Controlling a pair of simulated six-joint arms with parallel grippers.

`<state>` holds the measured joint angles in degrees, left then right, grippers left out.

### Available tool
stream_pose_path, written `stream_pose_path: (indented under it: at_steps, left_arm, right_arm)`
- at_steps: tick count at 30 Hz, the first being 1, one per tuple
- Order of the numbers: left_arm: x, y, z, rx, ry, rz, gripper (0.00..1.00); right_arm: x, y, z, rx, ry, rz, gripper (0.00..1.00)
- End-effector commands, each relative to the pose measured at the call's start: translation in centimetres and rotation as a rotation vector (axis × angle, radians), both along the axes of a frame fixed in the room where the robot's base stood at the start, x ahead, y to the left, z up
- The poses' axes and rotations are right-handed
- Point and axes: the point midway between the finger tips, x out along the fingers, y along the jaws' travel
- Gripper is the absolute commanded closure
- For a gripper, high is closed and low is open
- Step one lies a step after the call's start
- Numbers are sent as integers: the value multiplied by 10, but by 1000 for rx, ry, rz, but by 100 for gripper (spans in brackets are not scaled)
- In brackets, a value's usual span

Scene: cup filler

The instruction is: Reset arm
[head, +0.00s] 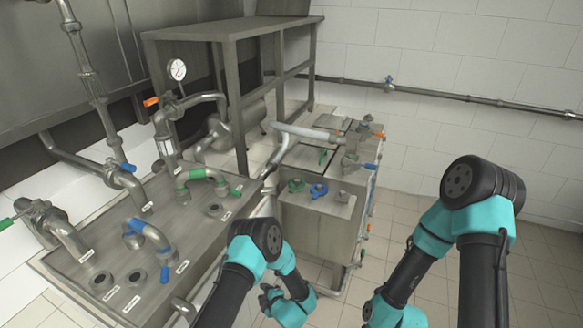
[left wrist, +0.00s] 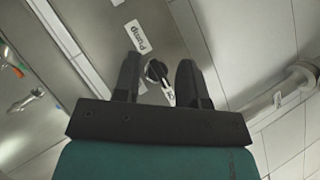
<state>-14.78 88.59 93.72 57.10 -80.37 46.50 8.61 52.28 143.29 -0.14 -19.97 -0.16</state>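My left arm (head: 257,240) comes up at the bottom middle of the head view, in front of the steel bench. Its fingers are hard to make out there. In the left wrist view, my left gripper (left wrist: 158,62) shows two dark fingers held apart with nothing clamped between them. Beyond the gap is a black knob (left wrist: 155,70) with a small white tag, on a steel panel (left wrist: 90,20) with a label reading Pump (left wrist: 137,36). Whether the fingers are near the knob in depth I cannot tell. My right arm (head: 483,190) bends down at the right, and its gripper is out of frame.
A steel bench (head: 95,235) with labelled ports and coloured-handle valves stands at the left. A steel cabinet (head: 312,215) with green and blue fittings stands in the middle. A gauge (head: 177,69) stands on piping. Tiled floor (head: 540,265) at the right is clear.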

Motion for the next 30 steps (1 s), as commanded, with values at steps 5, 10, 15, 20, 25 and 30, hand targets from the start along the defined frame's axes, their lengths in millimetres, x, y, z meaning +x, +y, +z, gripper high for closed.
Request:
stream_pose_path:
  at_steps: [5, 10, 15, 20, 25, 30]
  left_arm:
    - [-14, 27, 6, 18, 273, -308, 62]
    - [-46, 45, 16, 33, 494, -611, 62]
    - [-94, 67, 35, 27, 685, -925, 62]
    - [-143, 90, 62, 6, 812, -1184, 62]
    - [-194, 112, 90, -19, 903, -1410, 62]
    - [-222, 121, 105, -31, 941, -1528, 62]
  right_arm:
    - [0, 0, 0, 0, 0, 0, 100]
    - [0, 0, 0, 0, 0, 0, 100]
    - [0, 0, 0, 0, 0, 0, 100]
    - [0, 0, 0, 0, 0, 0, 100]
    - [0, 0, 0, 0, 0, 0, 100]
    - [0, 0, 0, 0, 0, 0, 100]
